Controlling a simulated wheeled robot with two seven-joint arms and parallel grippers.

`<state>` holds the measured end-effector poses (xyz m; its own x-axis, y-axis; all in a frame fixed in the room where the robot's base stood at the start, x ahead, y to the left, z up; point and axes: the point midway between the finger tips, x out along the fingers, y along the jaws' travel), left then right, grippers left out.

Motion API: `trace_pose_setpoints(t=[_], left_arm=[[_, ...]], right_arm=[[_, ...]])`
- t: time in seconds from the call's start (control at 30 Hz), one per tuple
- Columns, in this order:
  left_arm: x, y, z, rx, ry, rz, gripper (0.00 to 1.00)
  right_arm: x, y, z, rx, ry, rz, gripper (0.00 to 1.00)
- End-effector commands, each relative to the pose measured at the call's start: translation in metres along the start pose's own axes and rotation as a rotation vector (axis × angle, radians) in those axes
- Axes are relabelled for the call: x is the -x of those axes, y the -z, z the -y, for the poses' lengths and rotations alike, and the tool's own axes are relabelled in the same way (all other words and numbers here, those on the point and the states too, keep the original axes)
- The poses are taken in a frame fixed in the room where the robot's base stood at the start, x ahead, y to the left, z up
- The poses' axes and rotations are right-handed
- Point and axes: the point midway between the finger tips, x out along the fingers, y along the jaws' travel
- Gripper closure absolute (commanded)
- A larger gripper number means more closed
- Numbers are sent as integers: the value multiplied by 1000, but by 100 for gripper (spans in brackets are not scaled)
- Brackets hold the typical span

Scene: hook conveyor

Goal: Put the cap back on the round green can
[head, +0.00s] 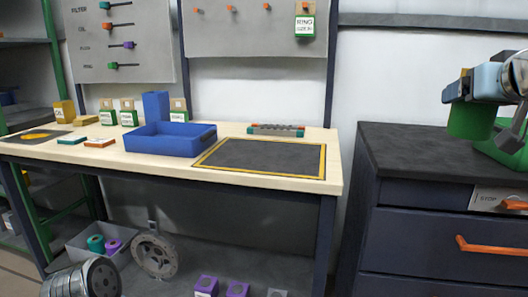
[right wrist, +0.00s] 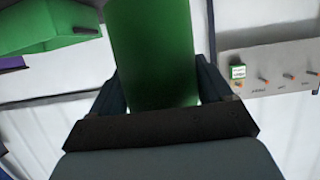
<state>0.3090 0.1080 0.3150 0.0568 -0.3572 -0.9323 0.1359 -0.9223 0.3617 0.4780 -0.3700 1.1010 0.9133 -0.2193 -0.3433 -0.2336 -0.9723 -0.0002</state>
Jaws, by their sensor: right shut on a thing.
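A round green cylinder (head: 470,121) hangs from my right gripper (head: 474,94) above the dark cabinet top at the right of the head view. I cannot tell whether it is the can or its cap. In the right wrist view the same green cylinder (right wrist: 152,50) sits between the two dark fingers of my right gripper (right wrist: 155,85), which are shut on it. A second green thing (head: 500,150) stands on the cabinet just right of it, partly hidden by my arm and cut off by the picture edge. No separate cap is clearly visible. My left gripper is out of view.
The dark cabinet (head: 400,150) has a clear top on its left side and orange drawer handles. A gap separates it from the wooden workbench (head: 240,180), which holds a blue tray (head: 170,146), a dark yellow-edged mat (head: 265,157) and several small boxes. Pegboards hang behind.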

Motion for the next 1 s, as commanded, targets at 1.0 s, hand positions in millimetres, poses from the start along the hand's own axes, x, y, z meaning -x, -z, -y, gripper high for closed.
trace_pose_setpoints(t=[1.0], left_arm=[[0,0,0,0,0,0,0]], right_arm=[[-89,-250,89,96,264,11,78]])
